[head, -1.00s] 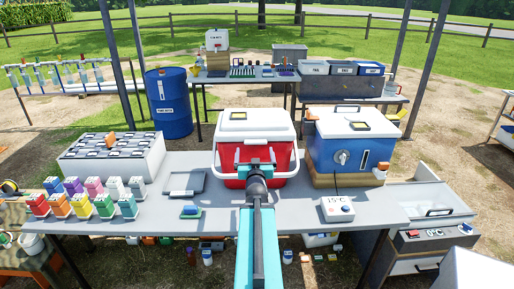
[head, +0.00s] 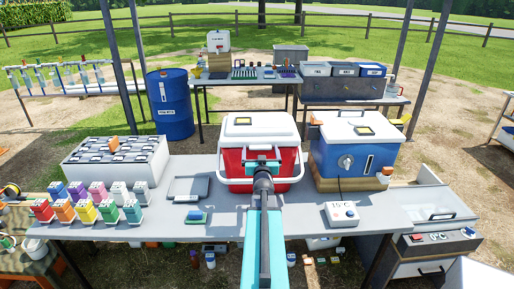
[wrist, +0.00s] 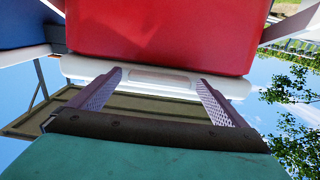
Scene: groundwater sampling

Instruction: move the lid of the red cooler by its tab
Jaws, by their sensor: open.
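The red cooler (head: 233,170) stands upright at the middle of the grey table, its white lid (head: 285,127) seated on top. My gripper (head: 262,163) is in front of the cooler, near the height of the lid's front edge, and hides part of that front. In the wrist view, which looks upside down, the red body (wrist: 160,35) fills the top and the white lid edge (wrist: 235,88) runs below it. The open fingers (wrist: 160,83) stand apart, one on each side of the pale tab (wrist: 160,76). I cannot tell whether they touch it.
A blue cooler (head: 325,160) stands close on the right. A small white meter (head: 342,214) lies front right.

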